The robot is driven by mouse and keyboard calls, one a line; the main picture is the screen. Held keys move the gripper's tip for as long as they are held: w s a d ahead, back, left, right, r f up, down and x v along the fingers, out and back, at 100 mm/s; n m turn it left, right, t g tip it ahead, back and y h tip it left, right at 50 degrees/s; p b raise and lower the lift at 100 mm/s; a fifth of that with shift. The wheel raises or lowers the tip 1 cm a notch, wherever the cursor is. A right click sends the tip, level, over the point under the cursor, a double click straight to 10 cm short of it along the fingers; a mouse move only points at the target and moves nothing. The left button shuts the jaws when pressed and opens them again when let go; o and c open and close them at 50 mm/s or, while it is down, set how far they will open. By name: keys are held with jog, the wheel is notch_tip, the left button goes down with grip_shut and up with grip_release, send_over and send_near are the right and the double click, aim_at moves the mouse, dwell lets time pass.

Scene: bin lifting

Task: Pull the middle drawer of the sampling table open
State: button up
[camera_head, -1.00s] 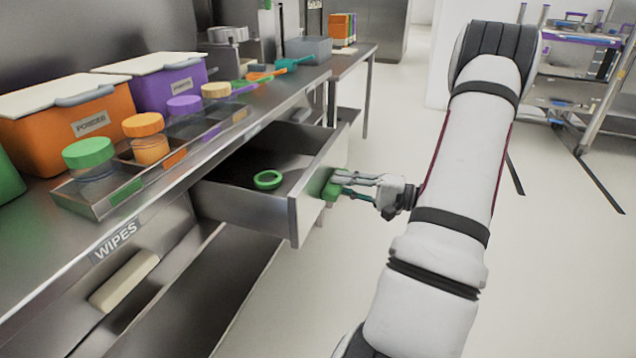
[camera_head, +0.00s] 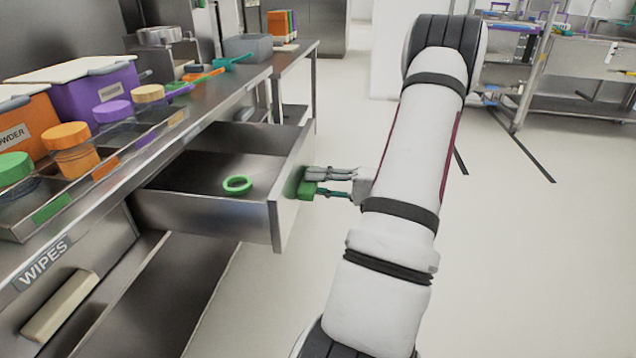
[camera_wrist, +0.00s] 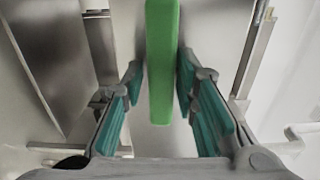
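The middle drawer (camera_head: 205,212) stands out from under the sampling table (camera_head: 150,140), well open, with its inside in view. Its green handle (camera_head: 307,190) is on the drawer front and also shows as an upright green bar in the wrist view (camera_wrist: 162,60). My gripper (camera_head: 322,182) reaches in from the right. Any thin gap at the pads is hard to judge. A green ring (camera_head: 237,185) lies on the drawer floor.
The tabletop holds an orange bin (camera_head: 30,130), a purple bin (camera_head: 95,90), and several small lidded jars. A drawer-like compartment labelled WIPES (camera_head: 42,262) is at the near left. The floor (camera_head: 500,260) to the right is clear; a metal cart (camera_head: 530,60) stands at the far right.

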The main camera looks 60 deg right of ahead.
jog(key=shift+o, duration=0.2)
jog(key=v, duration=1.2)
dwell(0.4)
